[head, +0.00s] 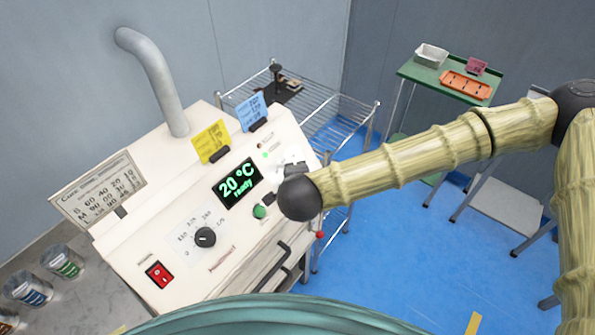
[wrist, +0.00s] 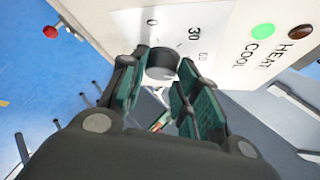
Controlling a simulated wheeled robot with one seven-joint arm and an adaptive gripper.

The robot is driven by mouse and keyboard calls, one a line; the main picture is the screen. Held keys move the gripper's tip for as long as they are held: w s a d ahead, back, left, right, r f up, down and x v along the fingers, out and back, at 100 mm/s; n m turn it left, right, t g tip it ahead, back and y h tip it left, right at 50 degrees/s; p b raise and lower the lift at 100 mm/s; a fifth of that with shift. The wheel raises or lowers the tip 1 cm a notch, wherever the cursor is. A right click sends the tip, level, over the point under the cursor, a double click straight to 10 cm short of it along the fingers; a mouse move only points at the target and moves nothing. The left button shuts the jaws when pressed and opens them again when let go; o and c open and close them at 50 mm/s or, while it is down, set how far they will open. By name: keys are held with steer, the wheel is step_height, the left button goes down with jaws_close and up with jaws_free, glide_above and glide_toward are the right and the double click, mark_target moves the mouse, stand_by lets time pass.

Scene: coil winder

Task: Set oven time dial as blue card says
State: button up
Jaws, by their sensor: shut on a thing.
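The time dial (wrist: 162,62) is a grey round knob on the white oven panel, with 0, 30 and 60 marked around it in the wrist view. My gripper (wrist: 162,85) is shut on this dial, with one green-padded finger on each side. In the head view my wrist covers the dial. The blue card (head: 251,109) stands on top of the oven (head: 125,238); its writing is too small to read surely. The dial's pointer is not clear.
A yellow card (head: 212,141), a display (head: 237,184) reading 20 °C ready, a second dial (head: 205,237), a green button (head: 260,212) and a red switch (head: 159,274) are on the oven. A wire rack (head: 335,118) stands behind. Tins (head: 62,262) are at left.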

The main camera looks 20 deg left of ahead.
steer(key=shift+w, duration=0.1)
stand_by(0.3)
steer(key=o, duration=1)
steer(key=v, duration=1.2)
steer(key=shift+f, duration=0.1)
